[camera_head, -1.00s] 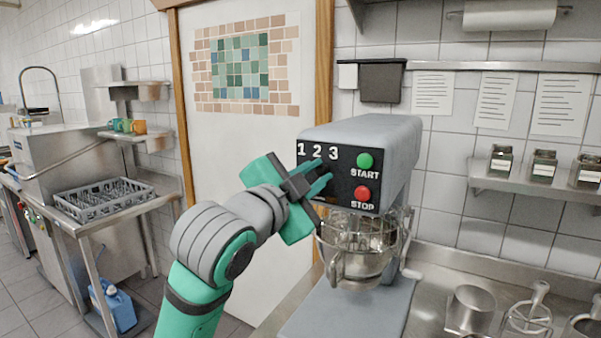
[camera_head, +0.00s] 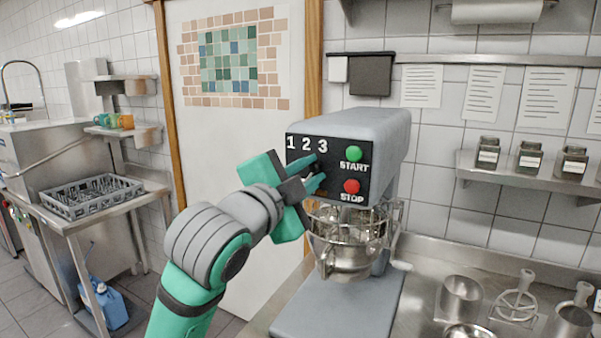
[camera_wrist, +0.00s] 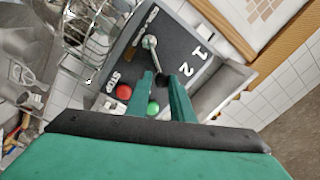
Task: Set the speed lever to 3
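The grey mixer (camera_head: 360,130) has a dark front panel (camera_wrist: 135,72) with the numbers 1, 2 and 3, a green START button (camera_head: 354,153) and a red STOP button (camera_head: 352,186). In the wrist view the speed lever (camera_wrist: 151,50) is a metal arm with a dark knob. The knob lies between the fingertips of my gripper (camera_wrist: 161,77). The fingers are apart, and contact with the knob cannot be made out. In the head view my gripper (camera_head: 320,167) is at the panel, below the numbers and left of the buttons, and mostly hides the lever.
A metal bowl (camera_head: 347,245) hangs beneath the mixer head, just below my gripper. Metal tools and cups (camera_head: 461,298) stand on the steel counter at right. A shelf with jars (camera_head: 529,158) is on the wall. A white panel door stands behind my arm.

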